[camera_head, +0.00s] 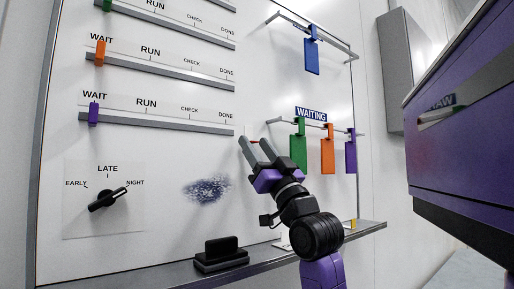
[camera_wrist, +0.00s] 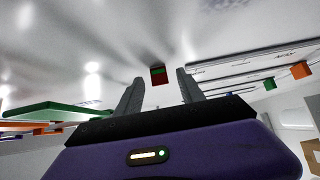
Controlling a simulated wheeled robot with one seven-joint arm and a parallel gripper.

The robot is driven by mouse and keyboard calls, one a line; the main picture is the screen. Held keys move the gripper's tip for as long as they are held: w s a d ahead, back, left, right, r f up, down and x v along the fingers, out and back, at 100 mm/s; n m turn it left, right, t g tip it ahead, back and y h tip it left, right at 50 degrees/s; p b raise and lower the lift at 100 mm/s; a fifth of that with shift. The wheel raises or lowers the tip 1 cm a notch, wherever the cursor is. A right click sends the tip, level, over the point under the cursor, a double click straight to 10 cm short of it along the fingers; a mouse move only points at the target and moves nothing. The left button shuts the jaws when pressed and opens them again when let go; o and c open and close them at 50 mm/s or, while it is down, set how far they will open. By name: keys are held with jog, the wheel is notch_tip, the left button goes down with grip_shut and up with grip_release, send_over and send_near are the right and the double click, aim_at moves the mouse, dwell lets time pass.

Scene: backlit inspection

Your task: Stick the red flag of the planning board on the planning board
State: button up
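The planning board (camera_head: 270,75) is the white glossy panel filling the middle of the head view. My gripper (camera_head: 254,143) reaches up to its face, left of the hanging cards. In the wrist view my gripper (camera_wrist: 160,77) has its two grey fingers spread apart. A small red block, seemingly the red flag (camera_wrist: 158,79), shows between and beyond the fingertips, against the board, with a dark green patch on it. Gaps show on both sides of it, and I see no finger touching it. In the head view only a trace of red shows between the fingers.
Green (camera_head: 298,148), orange (camera_head: 327,153) and purple (camera_head: 350,153) cards hang close right of my gripper. A blue card (camera_head: 311,58) hangs above. Slider rails and a dial (camera_head: 106,199) are left. A black eraser (camera_head: 220,252) rests on the ledge. A purple cabinet (camera_head: 465,150) stands right.

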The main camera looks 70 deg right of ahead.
jog(key=b+v, duration=0.2)
jog(key=v, duration=0.6)
dwell(0.9)
